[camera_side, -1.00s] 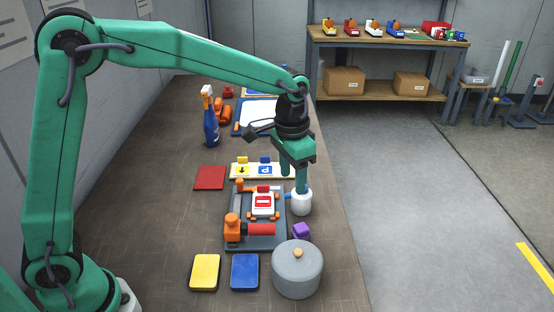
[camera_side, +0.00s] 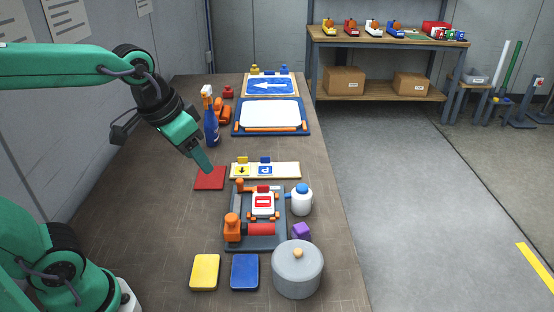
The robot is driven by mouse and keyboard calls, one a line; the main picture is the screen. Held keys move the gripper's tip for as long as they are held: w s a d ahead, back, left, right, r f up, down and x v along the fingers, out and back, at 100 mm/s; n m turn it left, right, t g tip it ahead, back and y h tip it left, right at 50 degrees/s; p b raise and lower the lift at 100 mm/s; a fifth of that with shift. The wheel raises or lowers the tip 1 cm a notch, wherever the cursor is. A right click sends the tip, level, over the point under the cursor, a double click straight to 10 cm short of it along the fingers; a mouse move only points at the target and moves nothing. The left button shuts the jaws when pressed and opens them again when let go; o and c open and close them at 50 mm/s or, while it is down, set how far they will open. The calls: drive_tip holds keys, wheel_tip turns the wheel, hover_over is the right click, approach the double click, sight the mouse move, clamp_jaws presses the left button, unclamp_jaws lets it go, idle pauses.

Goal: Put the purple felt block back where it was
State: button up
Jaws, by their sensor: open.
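The purple felt block (camera_side: 301,231) sits on the table between the grey lidded pot (camera_side: 297,270) and the small white bottle with a blue top (camera_side: 301,200). It lies just off the right edge of the dark tray (camera_side: 268,216). My gripper (camera_side: 206,168) is open and empty, pointing down and to the right. Its tip is just above or at the red pad (camera_side: 210,180), well away from the purple block. One finger mostly hides the other in this view.
The dark tray holds a red-and-white sign stamp (camera_side: 263,204) and a red roller (camera_side: 261,230). A yellow pad (camera_side: 205,272) and a blue pad (camera_side: 245,271) lie in front. A blue spray bottle (camera_side: 211,128) stands behind my gripper. Bare table lies left of the tray.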

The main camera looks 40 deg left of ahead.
drive_tip(key=s+a+f+n+t, duration=0.1)
drive_tip(key=s+a, duration=0.1)
drive_tip(key=s, duration=0.3)
drive_tip(key=shift+s+f, duration=0.2)
drive_tip(key=shift+s, duration=0.2)
idle(0.9)
